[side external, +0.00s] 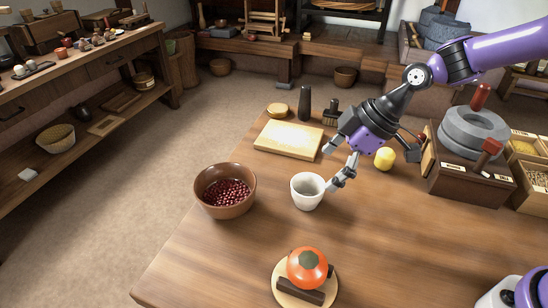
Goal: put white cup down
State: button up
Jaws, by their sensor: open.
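The white cup (307,192) stands upright on the wooden table (210,255), right of the bowl of red beans. My gripper (335,168) is open just above and to the right of the cup. I cannot tell whether either finger touches the cup. The cup looks empty inside.
A brown bowl (208,203) of red beans stands left. A persimmon (307,268) on a round board is in front. A yellow fruit (385,158) and a stone quern (473,133) stand right.

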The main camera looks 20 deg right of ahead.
jog(key=s+d+r+m+t+h, duration=0.1)
jog(key=s+d+r+m+h, duration=0.1)
jog(key=s+d+r+m, duration=0.3)
jog(key=s+d+r+m+t+h, duration=0.1)
jog(key=s+d+r+m+h, duration=0.2)
jog(key=s+d+m, duration=0.3)
jog(key=s+d+r, duration=0.1)
jog(key=s+d, duration=0.1)
jog(key=s, duration=0.1)
jog(key=shift+s+r+m+t, duration=0.2)
jog(key=shift+r+m+t, duration=0.1)
jog(key=shift+r+m, duration=0.1)
